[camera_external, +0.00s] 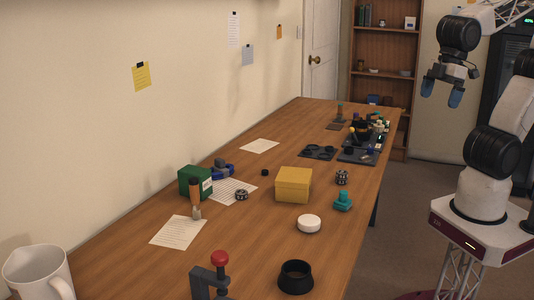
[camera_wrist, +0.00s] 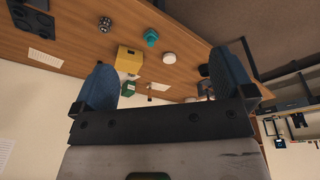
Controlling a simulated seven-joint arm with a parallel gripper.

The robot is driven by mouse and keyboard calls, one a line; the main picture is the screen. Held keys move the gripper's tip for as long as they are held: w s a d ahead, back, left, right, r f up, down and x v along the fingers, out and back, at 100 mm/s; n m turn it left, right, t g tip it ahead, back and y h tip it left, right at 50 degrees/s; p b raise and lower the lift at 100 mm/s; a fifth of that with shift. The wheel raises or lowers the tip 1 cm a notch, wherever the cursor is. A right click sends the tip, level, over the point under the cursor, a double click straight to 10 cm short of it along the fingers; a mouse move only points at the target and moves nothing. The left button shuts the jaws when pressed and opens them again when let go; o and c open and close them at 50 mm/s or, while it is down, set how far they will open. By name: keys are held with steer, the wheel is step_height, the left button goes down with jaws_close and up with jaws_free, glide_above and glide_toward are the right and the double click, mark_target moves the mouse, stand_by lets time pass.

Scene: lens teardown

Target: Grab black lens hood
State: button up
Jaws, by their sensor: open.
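The black lens hood (camera_external: 295,277) is a short, wide ring. It stands open end up on the wooden table, near the front right edge in the external view. In the wrist view a dark piece beside the right finger looks like the hood (camera_wrist: 204,70), partly hidden by that finger. My gripper (camera_external: 441,92) has blue fingers spread apart with nothing between them. It is high up, off the table's right side and well away from the hood. The gripper (camera_wrist: 163,64) also fills the lower wrist view.
A grey clamp with a red knob (camera_external: 219,260) stands left of the hood. A white round cap (camera_external: 309,223), a teal part (camera_external: 343,201) and a yellow box (camera_external: 294,185) lie farther back. A white mug (camera_external: 38,271) is at front left. Bare table surrounds the hood.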

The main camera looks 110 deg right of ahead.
steer(key=w+a+f+n+h, duration=0.2)
steer(key=w+n, duration=0.2)
steer(key=w, duration=0.5)
steer(key=w+a+f+n+g+h, duration=0.1)
steer(key=w+f+n+h, duration=0.25)
steer(key=w, duration=0.65)
steer(key=w+a+f+n+h, duration=0.2)
steer(key=w+n, duration=0.3)
steer(key=w, duration=0.4)
steer(key=n+t+h, duration=0.4)
steer(key=n+t, duration=0.2)
steer(key=n, duration=0.6)
glide_toward(285, 269)
steer(key=shift+a+r+m, duration=0.25)
steer(key=shift+a+r, duration=0.15)
steer(key=shift+r, duration=0.3)
steer(key=shift+w+d, duration=0.1)
steer(key=shift+y+x, duration=0.25)
steer(key=shift+x, duration=0.95)
steer(key=shift+d+f, duration=0.1)
steer(key=shift+f, duration=0.1)
steer(key=shift+x, duration=2.45)
